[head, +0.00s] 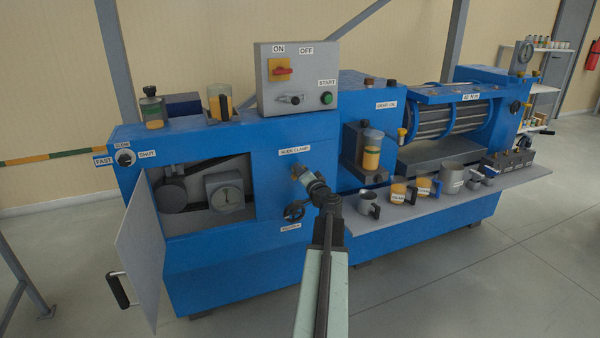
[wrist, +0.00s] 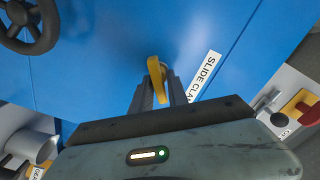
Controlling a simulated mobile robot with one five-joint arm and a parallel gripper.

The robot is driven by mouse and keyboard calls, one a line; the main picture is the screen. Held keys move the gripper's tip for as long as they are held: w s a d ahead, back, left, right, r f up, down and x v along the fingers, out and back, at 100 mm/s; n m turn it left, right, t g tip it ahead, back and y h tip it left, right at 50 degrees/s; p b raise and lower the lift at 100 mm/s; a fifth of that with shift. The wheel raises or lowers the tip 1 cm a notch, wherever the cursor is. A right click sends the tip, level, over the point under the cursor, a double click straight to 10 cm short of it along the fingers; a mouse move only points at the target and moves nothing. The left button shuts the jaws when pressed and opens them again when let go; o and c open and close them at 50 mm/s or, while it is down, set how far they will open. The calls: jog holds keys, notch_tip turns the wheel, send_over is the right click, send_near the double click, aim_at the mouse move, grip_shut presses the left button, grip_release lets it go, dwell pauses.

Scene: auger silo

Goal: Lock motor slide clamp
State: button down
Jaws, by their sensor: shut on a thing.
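The motor slide clamp is a yellow lever (wrist: 155,72) on the blue machine front, beside a label (wrist: 206,75) that reads "SLIDE CLA…" in the wrist view. My gripper (wrist: 160,92) is shut on this yellow lever. In the head view my gripper (head: 318,188) reaches the machine front just below the slide clamp label (head: 294,150). The lever itself is mostly hidden there behind my gripper and wrist.
A black handwheel (head: 295,211) sits just below left of my gripper; it also shows in the wrist view (wrist: 30,25). A grey shelf (head: 425,210) with several cups juts out at right. An open door (head: 140,260) stands at left.

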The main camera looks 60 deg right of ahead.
jog(key=m, duration=0.7)
jog(key=shift+f, duration=0.2)
dwell(0.4)
jog(key=c, duration=1.5)
grip_release()
jog(key=v, duration=0.7)
jog(key=shift+s+a, duration=0.25)
jog(key=shift+f, duration=0.1)
